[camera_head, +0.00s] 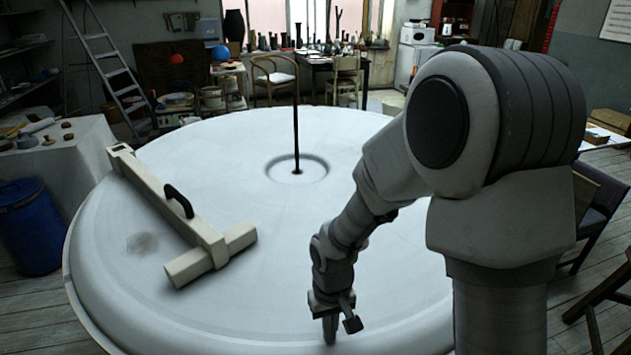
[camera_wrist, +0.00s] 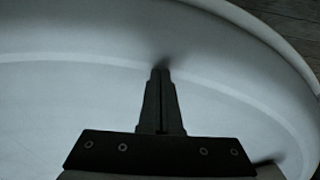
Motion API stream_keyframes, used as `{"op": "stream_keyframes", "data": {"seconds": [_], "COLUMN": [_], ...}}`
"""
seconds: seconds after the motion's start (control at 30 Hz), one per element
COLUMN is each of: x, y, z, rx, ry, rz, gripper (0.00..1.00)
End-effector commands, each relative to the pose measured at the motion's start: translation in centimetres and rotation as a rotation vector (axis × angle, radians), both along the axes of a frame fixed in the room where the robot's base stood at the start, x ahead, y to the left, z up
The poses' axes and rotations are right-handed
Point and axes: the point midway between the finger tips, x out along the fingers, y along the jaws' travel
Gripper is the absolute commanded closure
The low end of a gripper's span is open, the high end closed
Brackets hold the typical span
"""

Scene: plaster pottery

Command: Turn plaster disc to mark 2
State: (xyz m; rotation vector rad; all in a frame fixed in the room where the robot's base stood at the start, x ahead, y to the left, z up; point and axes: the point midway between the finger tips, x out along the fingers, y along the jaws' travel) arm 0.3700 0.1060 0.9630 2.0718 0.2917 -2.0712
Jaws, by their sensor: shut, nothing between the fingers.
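The large white plaster disc (camera_head: 330,240) fills the middle of the head view, with a raised band near its rim. A dark upright rod (camera_head: 296,120) stands in a round recess at its centre. My gripper (camera_head: 330,340) points down at the near right part of the disc, close to the rim. In the wrist view my gripper (camera_wrist: 160,75) is shut with nothing between the fingers. The fingertips are at the disc's raised band (camera_wrist: 85,58), with a dark shadow beside them; I cannot tell whether they touch. I see no clear numbered mark on the disc.
A cream T-shaped tool (camera_head: 165,200) with a black handle lies on the disc's left side, near a grey smudge (camera_head: 142,243). A blue barrel (camera_head: 32,228) stands at left. Chairs (camera_head: 590,215) stand at right. A ladder and cluttered tables are behind.

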Motion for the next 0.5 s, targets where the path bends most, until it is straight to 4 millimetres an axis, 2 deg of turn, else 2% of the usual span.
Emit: {"op": "stream_keyframes", "data": {"seconds": [0.27,0.5], "x": [0.0,0.3], "y": [0.0,-1.5], "z": [-0.5,-0.5], "rx": [0.000,-0.002], "ry": [0.001,0.003], "rz": [0.000,-0.004], "gripper": [1.00,1.00]}}
